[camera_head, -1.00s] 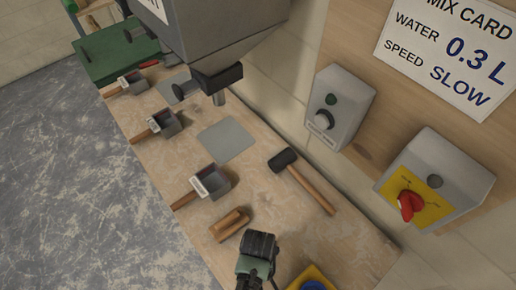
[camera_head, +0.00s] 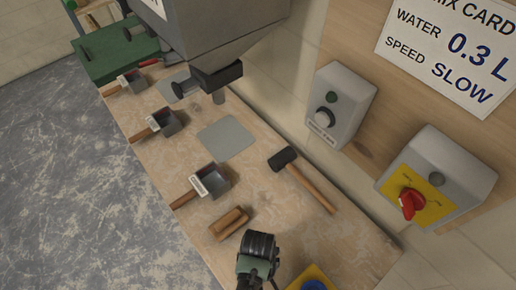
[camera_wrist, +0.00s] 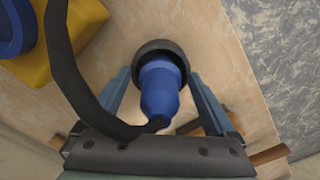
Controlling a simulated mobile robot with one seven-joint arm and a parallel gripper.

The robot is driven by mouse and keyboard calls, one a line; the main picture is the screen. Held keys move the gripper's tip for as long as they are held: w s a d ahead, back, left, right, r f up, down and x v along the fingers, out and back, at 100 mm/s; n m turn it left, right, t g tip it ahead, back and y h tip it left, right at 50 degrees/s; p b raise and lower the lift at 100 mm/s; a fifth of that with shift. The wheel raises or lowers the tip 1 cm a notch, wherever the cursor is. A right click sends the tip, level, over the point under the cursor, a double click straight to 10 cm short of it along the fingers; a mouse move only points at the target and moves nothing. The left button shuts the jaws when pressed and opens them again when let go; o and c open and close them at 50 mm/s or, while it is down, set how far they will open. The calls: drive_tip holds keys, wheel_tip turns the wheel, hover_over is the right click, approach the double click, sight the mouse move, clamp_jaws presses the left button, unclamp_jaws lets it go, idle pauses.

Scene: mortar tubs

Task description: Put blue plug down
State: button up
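The blue plug (camera_wrist: 160,88) has a blue body and a wide black collar. In the wrist view it sits between the fingers of my gripper (camera_wrist: 158,75), which close in on both sides of it. A black cable runs from its near end and curves up to the left. In the head view my gripper (camera_head: 257,250) is at the bottom centre, over the near end of the bench; the plug's blue body is hidden there. Whether the plug touches the bench cannot be told.
A yellow box with a blue round part (camera_head: 312,284) stands right of my gripper. A wooden block (camera_head: 229,223), a mallet (camera_head: 304,181) and several handled scoops lie on the wooden bench (camera_head: 262,205). Wall boxes stand at the right. Some bench is clear right of my gripper.

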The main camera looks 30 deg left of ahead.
drive_tip(key=shift+r, duration=0.1)
idle(0.3)
wheel_tip(320, 180, up, 13)
drive_tip(key=shift+p, duration=0.35)
drive_tip(key=w+r+m+t+y, duration=0.1)
drive_tip(key=w+r+t, duration=0.7)
drive_tip(key=w+r, duration=0.95)
drive_tip(key=w+d+r+m+t, duration=0.1)
drive_tip(key=w+r+t, duration=0.2)
drive_tip(key=r, duration=0.5)
drive_tip(key=w+d+r+t, duration=0.2)
drive_tip(key=w+r+t, duration=0.1)
drive_tip(key=r, duration=0.4)
wheel_tip(320, 180, up, 17)
drive_tip(key=s+d+m+t, duration=0.1)
drive_tip(key=d+t, duration=0.2)
drive_tip(key=t, duration=0.3)
drive_tip(key=s+d+r+m+t, duration=0.1)
drive_tip(key=s+r+t, duration=0.2)
drive_tip(key=r, duration=0.6)
drive_tip(key=s+d+r+m+t+h, duration=0.1)
drive_tip(key=s+r+t, duration=0.3)
drive_tip(key=s+r, duration=0.4)
wheel_tip(320, 180, up, 2)
drive_tip(key=shift+s+d+r, duration=0.15)
drive_tip(key=shift+s+d, duration=0.15)
drive_tip(key=shift+d, duration=0.45)
